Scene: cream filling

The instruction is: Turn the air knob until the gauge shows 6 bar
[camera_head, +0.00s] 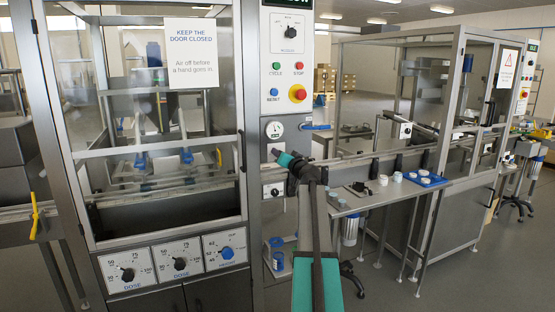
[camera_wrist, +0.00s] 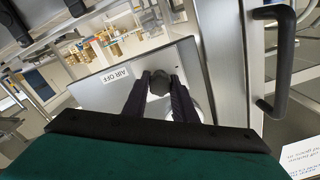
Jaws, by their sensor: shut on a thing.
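The air gauge (camera_head: 274,130) is a small round white dial on the grey machine column. Its needle is too small to read in the head view. My gripper (camera_head: 277,152) is just below the gauge, at the column face. In the wrist view my gripper (camera_wrist: 159,88) has its two dark fingers on either side of a dark, faceted knob (camera_wrist: 159,80), shut on it. The knob is hidden behind my gripper in the head view. An "AIR OFF" label (camera_wrist: 117,75) is on the panel beside the knob.
A blue-handled valve (camera_head: 317,127) sticks out right of the gauge. A red stop button (camera_head: 299,94) is above. The clear door has a dark handle (camera_head: 242,151), also near in the wrist view (camera_wrist: 278,60). A conveyor table with a blue tray (camera_head: 425,178) stands right.

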